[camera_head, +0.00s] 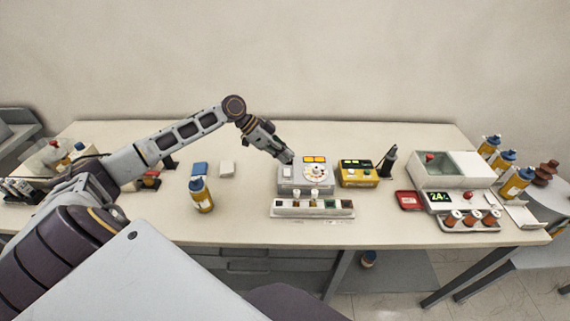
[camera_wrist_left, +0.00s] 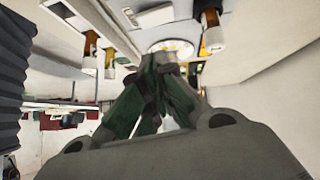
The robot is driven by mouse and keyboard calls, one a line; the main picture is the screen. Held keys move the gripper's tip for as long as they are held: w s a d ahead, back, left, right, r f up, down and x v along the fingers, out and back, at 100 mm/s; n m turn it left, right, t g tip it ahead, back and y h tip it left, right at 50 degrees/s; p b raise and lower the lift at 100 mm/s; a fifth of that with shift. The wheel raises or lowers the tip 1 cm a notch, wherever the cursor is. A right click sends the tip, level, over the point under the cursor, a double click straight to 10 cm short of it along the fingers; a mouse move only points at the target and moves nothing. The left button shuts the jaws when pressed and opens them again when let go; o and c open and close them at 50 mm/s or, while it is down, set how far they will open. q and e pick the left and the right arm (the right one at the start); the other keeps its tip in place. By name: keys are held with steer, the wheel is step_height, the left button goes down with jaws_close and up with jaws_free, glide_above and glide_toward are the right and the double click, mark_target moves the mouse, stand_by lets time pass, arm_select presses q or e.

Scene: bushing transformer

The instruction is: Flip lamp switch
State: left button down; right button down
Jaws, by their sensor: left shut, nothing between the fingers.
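My left gripper (camera_head: 288,157) reaches over the table from the left and is shut, with nothing held. Its tips are at the upper left of a grey device (camera_head: 290,188) with a white round dial (camera_head: 315,171) and yellow panels on top. In the left wrist view the shut fingers (camera_wrist_left: 165,70) point at the pale dial (camera_wrist_left: 172,47); whether they touch it I cannot tell. Which part is the lamp switch is not clear to me. My right gripper is not in view.
A white rack with vials (camera_head: 312,210) stands in front of the device. A yellow meter box (camera_head: 357,174) is to its right. A blue-capped bottle (camera_head: 201,195) stands at left. A scale-like unit with a green display (camera_head: 440,198) is at right.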

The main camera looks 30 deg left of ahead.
mark_target(285, 174)
arm_select(q)
steer(key=shift+s+d+f+p, duration=0.1)
steer(key=shift+f+p, duration=0.15)
steer(key=shift+f, duration=0.8)
steer(key=shift+s+d+f+p, duration=0.1)
steer(key=shift+f+p, duration=0.1)
steer(key=shift+f, duration=0.85)
steer(key=shift+f, duration=0.1)
steer(key=shift+s+d+f+t, duration=0.15)
steer(key=shift+s+f+t, duration=0.1)
steer(key=shift+f+t, duration=0.1)
steer(key=shift+s+r, duration=0.1)
steer(key=shift+r, duration=0.05)
